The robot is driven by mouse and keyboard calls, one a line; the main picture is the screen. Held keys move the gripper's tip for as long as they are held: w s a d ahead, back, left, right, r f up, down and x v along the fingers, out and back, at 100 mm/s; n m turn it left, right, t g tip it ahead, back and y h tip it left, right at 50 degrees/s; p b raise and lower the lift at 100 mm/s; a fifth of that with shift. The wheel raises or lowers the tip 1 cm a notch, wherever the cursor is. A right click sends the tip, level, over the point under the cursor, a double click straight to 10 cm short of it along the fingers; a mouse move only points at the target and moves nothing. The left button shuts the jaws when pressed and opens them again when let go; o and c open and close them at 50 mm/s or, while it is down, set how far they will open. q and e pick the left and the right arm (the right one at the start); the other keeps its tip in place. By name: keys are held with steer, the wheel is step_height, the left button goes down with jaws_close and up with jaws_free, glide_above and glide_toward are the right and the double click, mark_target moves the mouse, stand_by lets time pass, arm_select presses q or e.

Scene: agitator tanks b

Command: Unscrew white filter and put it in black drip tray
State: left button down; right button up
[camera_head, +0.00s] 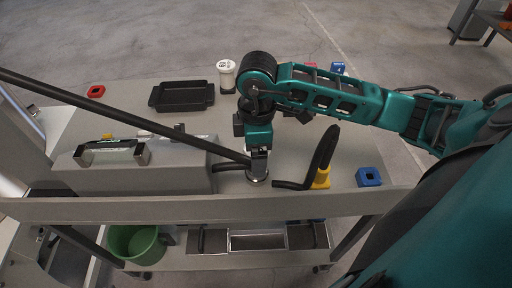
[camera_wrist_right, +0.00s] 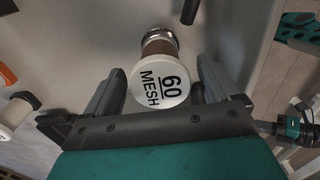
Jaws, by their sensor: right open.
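A filter with a white cap marked "60 MESH" (camera_wrist_right: 160,84) stands between the jaws of my right gripper (camera_wrist_right: 162,78) in the right wrist view. Its body is brown and ends at a metal fitting. The jaws are open, one on each side of the cap. In the head view my right gripper (camera_head: 258,150) points down over a silver fitting (camera_head: 257,177) and mostly hides this filter. The black drip tray (camera_head: 182,97) lies empty on the bench, at the back left. My left gripper is not in view.
A second white-capped filter (camera_head: 227,76) stands beside the tray. A grey box (camera_head: 190,178) with a handle and a long dark pole (camera_head: 120,115) lie left of the gripper. A black-and-yellow handle (camera_head: 322,165) and blue block (camera_head: 369,177) are right. A green bucket (camera_head: 135,243) is below.

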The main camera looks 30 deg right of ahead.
steer(key=shift+a+m, duration=0.2)
steer(key=shift+m, duration=0.6)
steer(key=shift+s+d+m, duration=0.1)
steer(key=shift+m, duration=0.5)
steer(key=shift+d+m, duration=0.1)
steer(key=shift+m, duration=0.2)
steer(key=c, duration=1.5)
